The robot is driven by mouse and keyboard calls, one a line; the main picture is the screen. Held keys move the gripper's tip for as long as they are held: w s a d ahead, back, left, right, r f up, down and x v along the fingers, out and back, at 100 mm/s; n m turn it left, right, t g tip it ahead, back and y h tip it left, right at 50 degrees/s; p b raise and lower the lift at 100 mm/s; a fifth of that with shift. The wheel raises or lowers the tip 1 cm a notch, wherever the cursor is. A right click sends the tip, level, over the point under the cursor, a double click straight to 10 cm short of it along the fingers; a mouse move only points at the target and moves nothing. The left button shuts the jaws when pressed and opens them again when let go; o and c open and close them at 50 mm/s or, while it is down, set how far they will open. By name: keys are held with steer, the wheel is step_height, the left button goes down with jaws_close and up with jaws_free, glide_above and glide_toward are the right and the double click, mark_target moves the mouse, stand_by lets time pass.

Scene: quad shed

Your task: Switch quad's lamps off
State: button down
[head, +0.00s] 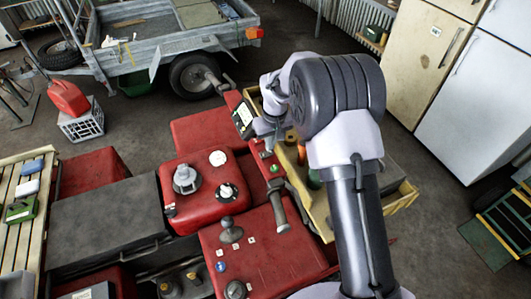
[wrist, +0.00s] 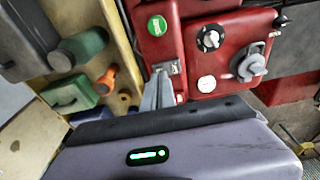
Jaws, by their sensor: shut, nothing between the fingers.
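The red quad (head: 190,140) fills the middle of the head view. In the wrist view its red panel (wrist: 190,50) carries a green round button (wrist: 157,25), a black knob with a white pointer (wrist: 210,38) and a small grey plate or switch (wrist: 172,67). My gripper (wrist: 164,78) is shut and empty, its fingertips over the panel just by that small grey piece. I cannot tell whether they touch it. In the head view my gripper (head: 268,126) is partly hidden by my wrist. No lamp is clearly visible, so I cannot tell if any is lit.
A yellowish wooden crate (head: 318,215) with bottles stands close to the right of the panel. A grey fuel-cap-like knob (wrist: 248,63) rises nearby. A trailer (head: 150,50) is behind, fridges (head: 475,90) at right. Bare floor lies between trailer and quad.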

steer(key=shift+f+b, duration=0.45)
steer(key=shift+f, duration=0.15)
step_height(320, 180, up, 7)
steer(key=p, duration=0.4)
stand_by(0.4)
